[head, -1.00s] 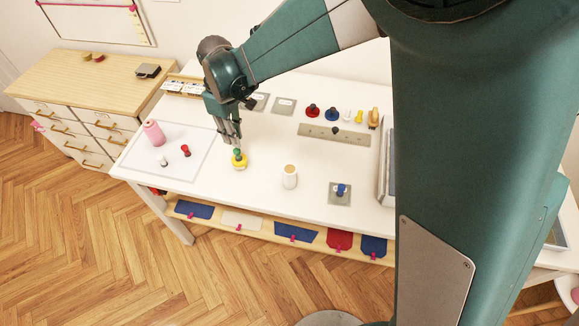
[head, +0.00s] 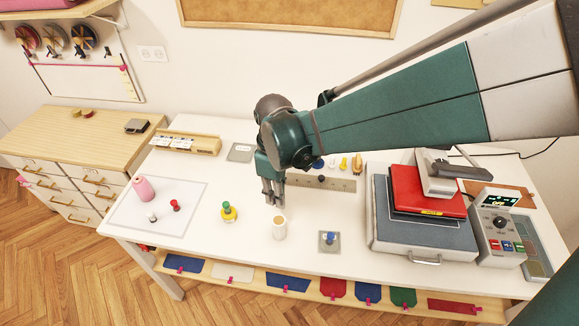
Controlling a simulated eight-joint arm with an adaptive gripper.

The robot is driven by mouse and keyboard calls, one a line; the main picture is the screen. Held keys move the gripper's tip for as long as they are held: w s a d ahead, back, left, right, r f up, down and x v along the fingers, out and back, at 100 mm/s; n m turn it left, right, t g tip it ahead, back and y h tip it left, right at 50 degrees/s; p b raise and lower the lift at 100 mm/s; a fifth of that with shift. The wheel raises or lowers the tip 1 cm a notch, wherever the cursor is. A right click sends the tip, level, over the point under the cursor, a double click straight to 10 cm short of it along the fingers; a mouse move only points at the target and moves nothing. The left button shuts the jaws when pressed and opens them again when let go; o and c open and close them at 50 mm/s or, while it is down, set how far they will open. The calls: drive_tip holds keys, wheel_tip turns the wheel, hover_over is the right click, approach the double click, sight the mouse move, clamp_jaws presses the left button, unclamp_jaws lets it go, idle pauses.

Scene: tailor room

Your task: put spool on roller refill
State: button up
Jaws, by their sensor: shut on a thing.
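My gripper (head: 273,194) points down just above and slightly left of a white cylinder with a tan top (head: 279,230), which looks like the roller refill and stands upright on the white table. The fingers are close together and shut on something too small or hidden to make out. A small red spool (head: 175,206) and a small white one (head: 152,217) stand on the pale mat (head: 190,222) at the left. A yellow piece with a green top (head: 229,213) stands left of the refill. I cannot tell which spool the task means.
A blue-knobbed piece on a grey plate (head: 328,242) is right of the refill. A heat press (head: 425,235) with a control box (head: 500,225) fills the right.

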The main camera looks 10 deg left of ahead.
drive_tip(key=shift+f, duration=0.1)
idle(0.3)
hover_over(279, 220)
drive_tip(key=shift+f, duration=2.85)
drive_tip(key=shift+f, duration=2.05)
drive_tip(key=shift+f, duration=0.2)
drive_tip(key=o, duration=0.7)
drive_tip(key=shift+r, duration=0.25)
wheel_tip(279, 220, up, 12)
